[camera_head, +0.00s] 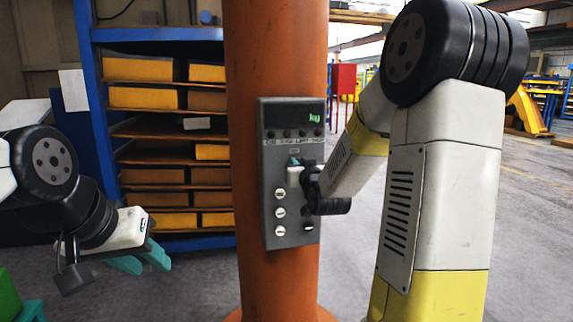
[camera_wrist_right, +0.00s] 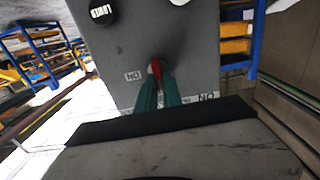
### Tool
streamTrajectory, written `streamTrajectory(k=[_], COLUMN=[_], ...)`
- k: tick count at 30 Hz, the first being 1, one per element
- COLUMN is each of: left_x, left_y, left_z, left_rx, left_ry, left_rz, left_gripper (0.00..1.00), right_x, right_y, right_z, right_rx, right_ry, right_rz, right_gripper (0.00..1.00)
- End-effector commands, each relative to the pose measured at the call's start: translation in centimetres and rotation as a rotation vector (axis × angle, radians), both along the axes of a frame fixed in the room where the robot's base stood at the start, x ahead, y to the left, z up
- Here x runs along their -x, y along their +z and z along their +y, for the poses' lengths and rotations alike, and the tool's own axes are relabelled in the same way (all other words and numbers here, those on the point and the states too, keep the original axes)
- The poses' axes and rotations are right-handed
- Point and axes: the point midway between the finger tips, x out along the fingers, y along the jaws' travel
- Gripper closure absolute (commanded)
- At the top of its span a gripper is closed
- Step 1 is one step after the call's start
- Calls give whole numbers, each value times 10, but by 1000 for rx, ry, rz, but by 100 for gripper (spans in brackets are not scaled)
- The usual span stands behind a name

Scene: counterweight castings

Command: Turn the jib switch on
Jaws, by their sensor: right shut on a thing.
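A grey control box (camera_head: 267,225) is fixed to an orange column. In the right wrist view the box face (camera_wrist_right: 200,45) fills the upper middle. A small red switch lever (camera_wrist_right: 155,68) sticks out of it, and my right gripper (camera_wrist_right: 158,82) has its teal fingers shut on it. Labels stand on either side of the fingers; one reads like an upside-down ON. In the head view my right gripper (camera_head: 294,162) is at the box's upper middle, and the lever is hidden there. My left gripper (camera_head: 142,262) hangs at lower left with teal fingers apart, empty, away from the box.
A blue-framed rack (camera_head: 90,90) with yellow bins stands behind the column. Open floor (camera_head: 535,225) lies to the right.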

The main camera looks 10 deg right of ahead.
Motion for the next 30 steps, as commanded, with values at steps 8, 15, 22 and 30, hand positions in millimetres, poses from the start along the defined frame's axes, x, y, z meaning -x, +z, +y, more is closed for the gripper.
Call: streamTrajectory(k=[8, 15, 22, 30], left_x=[0, 0, 0, 0], left_y=[0, 0, 0, 0], left_z=[0, 0, 0, 0], left_rx=[0, 0, 0, 0], left_ry=[0, 0, 0, 0], left_rz=[0, 0, 0, 0], left_gripper=[64, 64, 64, 64], right_x=[0, 0, 0, 0], right_y=[0, 0, -1, -2], right_z=[-1, -2, -4, -7], right_rx=[-35, -168, -374, -632], right_ry=[0, 0, -1, -1], right_rz=[1, 6, 14, 23], right_gripper=[100, 100, 100, 100])
